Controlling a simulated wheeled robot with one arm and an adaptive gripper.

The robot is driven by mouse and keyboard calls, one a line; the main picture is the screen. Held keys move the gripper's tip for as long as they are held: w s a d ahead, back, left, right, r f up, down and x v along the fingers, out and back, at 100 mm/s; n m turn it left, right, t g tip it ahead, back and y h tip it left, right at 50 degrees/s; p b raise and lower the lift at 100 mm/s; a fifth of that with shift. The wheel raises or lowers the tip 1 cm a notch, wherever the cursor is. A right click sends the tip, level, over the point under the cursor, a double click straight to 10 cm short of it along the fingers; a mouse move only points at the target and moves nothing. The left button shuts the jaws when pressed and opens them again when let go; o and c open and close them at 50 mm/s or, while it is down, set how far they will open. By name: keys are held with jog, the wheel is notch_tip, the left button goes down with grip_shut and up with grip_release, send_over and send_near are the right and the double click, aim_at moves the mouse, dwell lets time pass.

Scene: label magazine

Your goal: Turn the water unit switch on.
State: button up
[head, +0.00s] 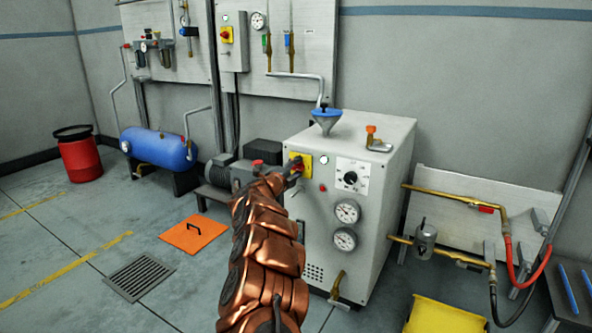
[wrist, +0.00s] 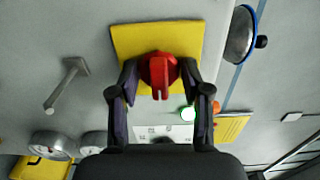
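The water unit is a white cabinet (head: 375,240) right of centre in the head view. Its switch is a red rotary knob on a yellow plate (head: 306,160) at the upper left of the front. In the wrist view the red knob (wrist: 159,72) sits in front of the yellow plate (wrist: 185,35), its grip bar upright in the picture. My gripper (head: 294,168) is at the switch and hides much of it in the head view. In the wrist view its two fingers (wrist: 159,76) stand either side of the knob, apart; I cannot tell whether they touch it.
A pale round lamp (head: 324,160), a selector dial (head: 351,178) and two gauges (head: 346,212) are on the same front. A blue funnel (head: 326,118) stands on top. An orange floor plate (head: 194,233) and a yellow bin (head: 445,315) are on the floor nearby.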

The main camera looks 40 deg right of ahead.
jog(key=o, duration=0.3)
jog(key=shift+a+f, duration=0.15)
jog(key=shift+a, duration=0.25)
jog(key=shift+v, duration=0.75)
jog(key=v, duration=0.9)
jog(key=shift+s+a, duration=0.2)
jog(key=shift+a, duration=0.1)
